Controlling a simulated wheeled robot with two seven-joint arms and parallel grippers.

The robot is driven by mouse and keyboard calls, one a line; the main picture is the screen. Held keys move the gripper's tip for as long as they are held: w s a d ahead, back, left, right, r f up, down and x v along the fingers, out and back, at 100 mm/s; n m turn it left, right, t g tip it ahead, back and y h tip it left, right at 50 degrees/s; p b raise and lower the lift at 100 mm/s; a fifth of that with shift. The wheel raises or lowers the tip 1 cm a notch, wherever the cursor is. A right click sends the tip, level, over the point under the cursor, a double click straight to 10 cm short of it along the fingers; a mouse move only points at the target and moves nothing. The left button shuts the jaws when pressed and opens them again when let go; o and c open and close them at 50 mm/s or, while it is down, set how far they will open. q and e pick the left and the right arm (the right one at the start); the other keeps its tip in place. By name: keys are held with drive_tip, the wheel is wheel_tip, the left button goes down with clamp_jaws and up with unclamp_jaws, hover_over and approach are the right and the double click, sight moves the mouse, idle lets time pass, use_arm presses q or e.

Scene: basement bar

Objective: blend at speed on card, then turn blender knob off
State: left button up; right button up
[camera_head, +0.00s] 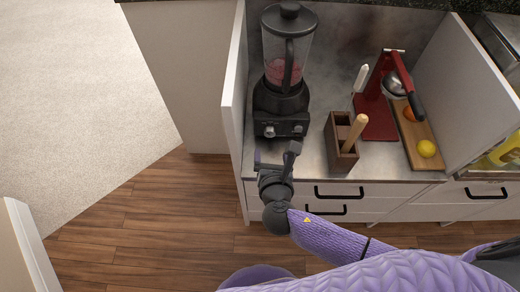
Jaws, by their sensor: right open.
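A black blender (284,102) with a clear jar holding pinkish-red contents stands on the metal counter at the left of the alcove, lid on. Its base front has a round silver knob (269,131) at the left and another small round control (297,129) at the right. My right gripper (275,154) is open in front of the blender base, just below its controls, and holds nothing. I cannot tell how far its fingers are from the knob. I cannot make out a card or the knob's setting. My left gripper is not in view.
A wooden box (341,158) with a wooden-handled tool stands right of the blender. Beyond it are a red press (379,112) and a board (413,132) with a lemon (426,148). A white side panel (234,85) stands close left of the blender.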

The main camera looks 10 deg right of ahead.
sight(270, 135)
drive_tip(key=b+x, duration=0.4)
drive_tip(key=x, duration=0.4)
drive_tip(key=shift+s+d+f, duration=0.1)
drive_tip(key=shift+d+f, duration=0.05)
drive_tip(key=shift+f, duration=0.05)
drive_tip(key=shift+w+d, duration=0.15)
drive_tip(key=shift+w, duration=0.4)
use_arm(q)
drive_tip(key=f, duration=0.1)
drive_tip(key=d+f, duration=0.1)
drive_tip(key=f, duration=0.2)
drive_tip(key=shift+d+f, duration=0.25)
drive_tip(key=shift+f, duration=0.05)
use_arm(e)
drive_tip(key=shift+c, duration=0.7)
clamp_jaws()
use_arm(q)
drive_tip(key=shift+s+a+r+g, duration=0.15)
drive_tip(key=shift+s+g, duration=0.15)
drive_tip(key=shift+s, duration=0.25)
